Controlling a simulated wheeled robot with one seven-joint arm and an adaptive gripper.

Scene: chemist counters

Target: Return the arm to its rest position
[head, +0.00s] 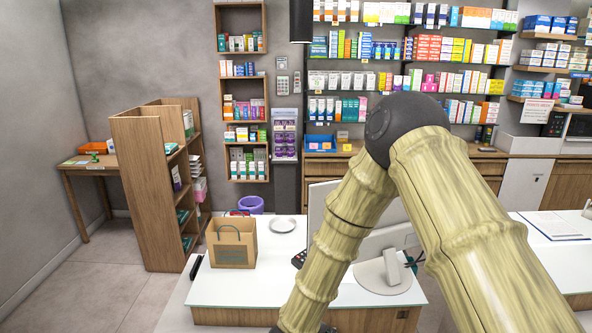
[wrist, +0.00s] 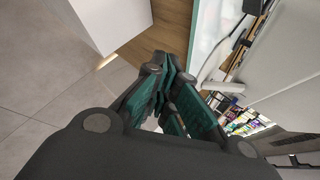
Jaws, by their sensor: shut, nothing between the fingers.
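My arm (head: 440,190) rises bent across the right half of the head view, its elbow high in front of the wall shelves. The forearm slopes down to the left, over the white counter (head: 240,290). My gripper (wrist: 170,80) shows in the wrist view with dark links and teal finger pads. Its fingers are together, with nothing held between them. The gripper itself is cut off below the head view. In the wrist view it hangs above grey floor tiles, beside the counter's edge.
A paper bag (head: 231,252), a white plate (head: 283,226) and a monitor (head: 321,215) stand on the counter. My arm partly hides the monitor. A wooden shelf unit (head: 145,200) stands at left. Stocked medicine shelves line the back wall. The floor at lower left is clear.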

